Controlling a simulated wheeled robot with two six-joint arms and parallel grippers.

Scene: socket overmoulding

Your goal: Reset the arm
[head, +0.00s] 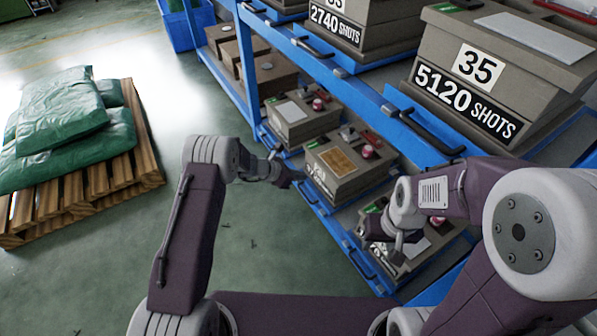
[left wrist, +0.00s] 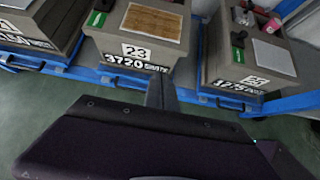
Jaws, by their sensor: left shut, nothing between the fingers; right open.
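My left gripper (head: 284,179) is shut and empty. In the head view it is at the front edge of the lower rack shelf, close to a grey mould box with a tan plate (head: 338,168). The left wrist view shows that box (left wrist: 144,50) with the label 23 and 3720 shots, just beyond the dark gripper finger (left wrist: 158,92). I cannot tell whether they touch. My right gripper (head: 400,243) is open, over the lower shelf near another mould box (head: 415,262). My right arm partly hides that box.
A blue rack (head: 318,63) holds several mould boxes, including one labelled 35, 5120 shots (head: 478,75), on the upper shelf. A wooden pallet (head: 146,150) with green sacks (head: 62,115) stands at left. The green floor (head: 245,262) between is clear.

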